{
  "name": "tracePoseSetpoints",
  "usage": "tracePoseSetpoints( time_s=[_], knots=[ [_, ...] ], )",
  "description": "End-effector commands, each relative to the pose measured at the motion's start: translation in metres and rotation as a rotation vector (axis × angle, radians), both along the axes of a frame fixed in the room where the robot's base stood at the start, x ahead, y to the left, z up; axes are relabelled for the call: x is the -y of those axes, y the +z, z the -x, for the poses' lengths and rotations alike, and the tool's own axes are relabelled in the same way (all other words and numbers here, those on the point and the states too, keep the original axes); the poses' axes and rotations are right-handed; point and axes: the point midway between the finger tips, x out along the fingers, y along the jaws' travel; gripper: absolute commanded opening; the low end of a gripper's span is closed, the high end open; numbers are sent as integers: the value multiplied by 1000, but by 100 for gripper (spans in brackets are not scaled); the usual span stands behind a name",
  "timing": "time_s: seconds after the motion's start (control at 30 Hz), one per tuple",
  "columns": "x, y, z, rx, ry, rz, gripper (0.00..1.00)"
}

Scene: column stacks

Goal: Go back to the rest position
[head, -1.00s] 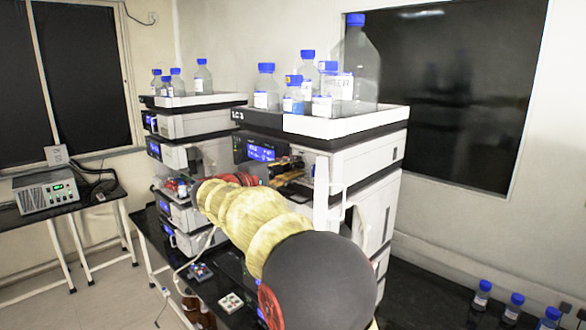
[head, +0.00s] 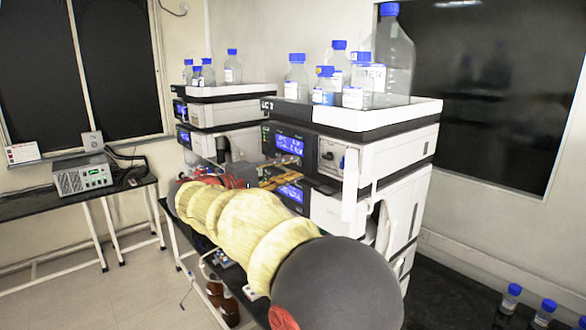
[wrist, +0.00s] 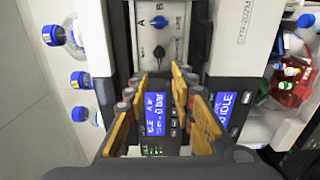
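My arm reaches in from the lower right of the head view. My gripper (head: 283,173) is small there, in front of the column stack (head: 385,160), level with its blue displays. In the wrist view my gripper (wrist: 160,82) has its wooden-looking fingers apart, with a gap between them. Nothing is held in the gap. Whether the fingers touch the stack cannot be told.
Blue-capped bottles (head: 340,75) stand in the tray (head: 405,115) on top of the stack. A second stack (head: 215,108) with bottles stands behind to the left. A grey device (head: 83,174) sits on a side table. More bottles (head: 511,298) stand at the lower right.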

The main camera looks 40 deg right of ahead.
Motion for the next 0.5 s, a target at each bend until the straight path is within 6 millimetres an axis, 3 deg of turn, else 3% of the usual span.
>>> tracePoseSetpoints(
  time_s=[0.4, 0.5],
  knots=[
    [0, 0, -1, -9, 5, 0, 25],
    [-1, -19, -9, -41, 36, -59, 25]
  ],
)
